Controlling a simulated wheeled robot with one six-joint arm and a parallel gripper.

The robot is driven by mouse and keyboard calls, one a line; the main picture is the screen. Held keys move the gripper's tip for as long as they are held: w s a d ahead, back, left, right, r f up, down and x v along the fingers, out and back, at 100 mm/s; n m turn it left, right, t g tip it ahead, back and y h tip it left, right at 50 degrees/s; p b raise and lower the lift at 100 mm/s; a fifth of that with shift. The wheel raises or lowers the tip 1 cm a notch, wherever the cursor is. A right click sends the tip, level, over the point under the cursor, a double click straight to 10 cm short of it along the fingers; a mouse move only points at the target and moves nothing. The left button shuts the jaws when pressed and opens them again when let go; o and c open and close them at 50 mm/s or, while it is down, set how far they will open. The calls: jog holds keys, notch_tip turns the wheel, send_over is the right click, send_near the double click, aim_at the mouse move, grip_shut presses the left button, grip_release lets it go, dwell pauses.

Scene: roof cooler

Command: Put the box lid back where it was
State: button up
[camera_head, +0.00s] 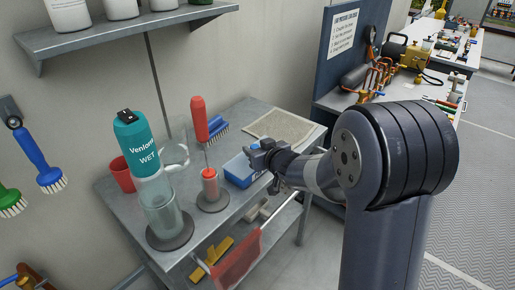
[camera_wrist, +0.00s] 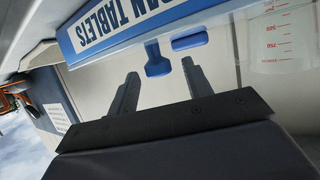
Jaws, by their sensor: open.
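The blue tablet box (camera_head: 240,172) stands on the metal table in the head view. In the wrist view the box (camera_wrist: 110,32) shows a face with a blue border and the words "AN TABLETS", cut off at the top of the picture. My gripper (camera_head: 262,160) is over or beside the box's right side in the head view and hides part of it.

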jog(key=shift+r, duration=0.25)
jog(key=p+v, duration=0.1)
jog(key=v, duration=1.1)
jog(key=shift+f+p, duration=0.15)
jog(key=shift+p, duration=0.15)
jog(key=x, duration=0.4)
jog(key=b+x, duration=0.1)
jog(key=x, duration=0.3)
jog(key=b+x, duration=0.1)
jog(key=x, duration=0.3)
jog(key=shift+w+f, duration=0.1)
jog(key=shift+f, duration=0.3)
jog(key=shift+r+p, duration=0.8)
jog(key=shift+r, duration=1.05)
